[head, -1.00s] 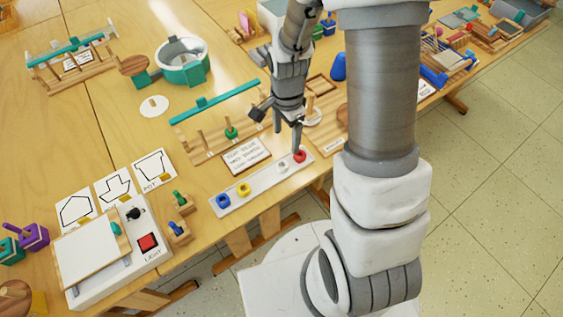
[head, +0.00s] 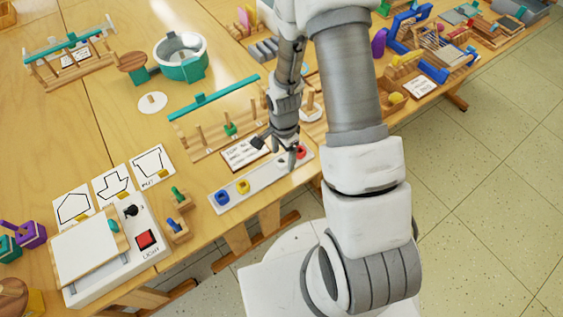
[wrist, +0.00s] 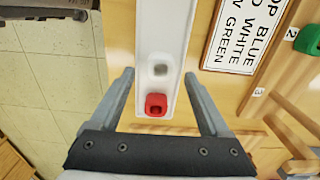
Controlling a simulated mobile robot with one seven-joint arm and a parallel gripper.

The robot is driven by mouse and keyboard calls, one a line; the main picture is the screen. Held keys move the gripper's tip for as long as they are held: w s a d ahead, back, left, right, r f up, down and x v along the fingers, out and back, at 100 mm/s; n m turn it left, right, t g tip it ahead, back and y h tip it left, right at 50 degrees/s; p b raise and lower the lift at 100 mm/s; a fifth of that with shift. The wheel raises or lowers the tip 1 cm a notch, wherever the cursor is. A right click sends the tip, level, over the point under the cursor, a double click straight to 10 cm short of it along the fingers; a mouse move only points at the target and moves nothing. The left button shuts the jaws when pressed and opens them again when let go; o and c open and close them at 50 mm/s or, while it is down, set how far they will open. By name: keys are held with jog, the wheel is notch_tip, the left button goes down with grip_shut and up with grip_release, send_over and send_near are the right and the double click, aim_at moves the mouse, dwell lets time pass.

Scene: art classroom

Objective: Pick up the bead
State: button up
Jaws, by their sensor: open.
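A white strip tray (head: 262,177) lies along the table's front edge with a blue bead (head: 222,197), a yellow bead (head: 243,187), a white bead and a red bead (head: 301,153) in a row. My gripper (head: 276,151) is low over the tray's right part, open and empty. In the wrist view my gripper (wrist: 160,76) has its fingers on either side of the tray. The white bead (wrist: 160,69) shows between the fingertips and the red bead (wrist: 156,104) closer to the palm. In the head view a finger partly hides the white bead. A green bead (head: 231,129) is on a peg.
A wooden peg rack (head: 205,145) with a teal bar stands behind the tray. A printed card (wrist: 248,38) lies between them. A white light box (head: 110,250) and small wooden blocks are at the left. The floor is beyond the front edge.

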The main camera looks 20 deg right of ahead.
aim_at(285, 160)
jog(key=shift+f, duration=0.5)
grip_shut()
jog(key=shift+r, duration=0.1)
jog(key=shift+r, duration=0.55)
jog(key=r, duration=0.3)
jog(key=shift+s+d+r, duration=0.1)
jog(key=shift+d+r, duration=0.05)
jog(key=shift+d, duration=0.1)
jog(key=s+d+r+p, duration=0.1)
jog(key=s+d+r, duration=0.5)
jog(key=d, duration=0.3)
jog(key=shift+d+r, duration=0.2)
jog(key=shift+r, duration=0.05)
